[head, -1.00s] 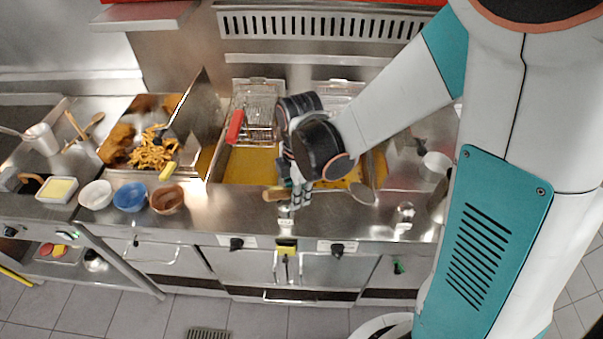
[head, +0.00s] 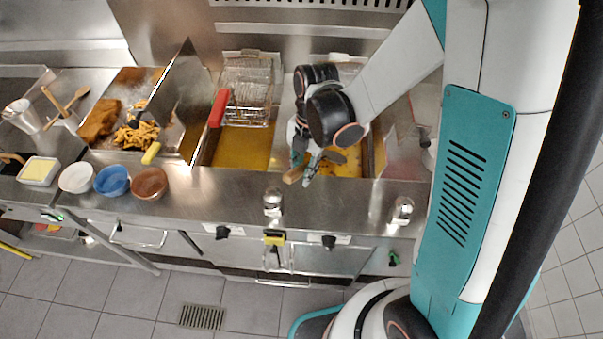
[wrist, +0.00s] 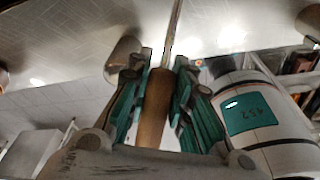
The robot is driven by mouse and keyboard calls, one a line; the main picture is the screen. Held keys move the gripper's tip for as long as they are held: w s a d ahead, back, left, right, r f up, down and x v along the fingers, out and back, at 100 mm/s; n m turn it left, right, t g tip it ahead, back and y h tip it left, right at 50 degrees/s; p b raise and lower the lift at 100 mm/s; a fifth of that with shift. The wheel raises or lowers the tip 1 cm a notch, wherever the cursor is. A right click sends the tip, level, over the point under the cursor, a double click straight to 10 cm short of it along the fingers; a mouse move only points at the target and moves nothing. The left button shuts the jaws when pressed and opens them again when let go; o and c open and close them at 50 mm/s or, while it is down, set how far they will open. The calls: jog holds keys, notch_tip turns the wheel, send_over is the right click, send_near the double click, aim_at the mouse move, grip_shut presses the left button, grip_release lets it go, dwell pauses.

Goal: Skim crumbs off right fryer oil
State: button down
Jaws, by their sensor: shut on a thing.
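My gripper (head: 308,170) is shut on the wooden handle (head: 292,175) of a skimmer, over the front of the right fryer. In the wrist view the brown handle (wrist: 153,108) sits between the teal fingers, with a thin metal rod running on from it. A greyish disc, apparently the skimmer head (head: 333,156), shows just right of the fingers over the right fryer; I cannot tell whether it touches the oil. The right fryer's yellow oil (head: 349,169) is partly hidden by my arm and gripper. Crumbs are too small to make out clearly.
The left fryer (head: 243,150) holds oil, with a red-handled basket (head: 247,95) above its back part. Metal shakers (head: 272,201) (head: 402,210) stand on the front counter. Bowls (head: 112,181) and a fries tray (head: 138,135) with an upright panel are left.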

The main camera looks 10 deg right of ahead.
jog(key=w+f+b, duration=0.1)
jog(key=f+b, duration=0.1)
jog(key=f, duration=0.1)
jog(key=w+d+f+b, duration=0.1)
jog(key=f+b, duration=0.2)
jog(key=w+f+b, duration=0.1)
jog(key=f+b, duration=0.1)
jog(key=f, duration=0.1)
jog(key=shift+w+d+f+b, duration=0.1)
jog(key=shift+d+f+b, duration=0.1)
jog(key=shift+b, duration=0.2)
jog(key=shift+r, duration=0.1)
jog(key=shift+w+a+b, duration=0.35)
jog(key=shift+w+a, duration=0.95)
jog(key=shift+w, duration=0.15)
jog(key=shift+s+d+b, duration=0.15)
jog(key=shift+s+d, duration=0.2)
jog(key=shift+d, duration=0.75)
jog(key=shift+s+d+b, duration=0.2)
jog(key=shift+s+d, duration=0.15)
jog(key=shift+d, duration=0.7)
jog(key=shift+s+d+b, duration=0.15)
jog(key=shift+s+d, duration=0.2)
jog(key=shift+d, duration=0.75)
jog(key=shift+g, duration=0.3)
jog(key=shift+a, duration=0.1)
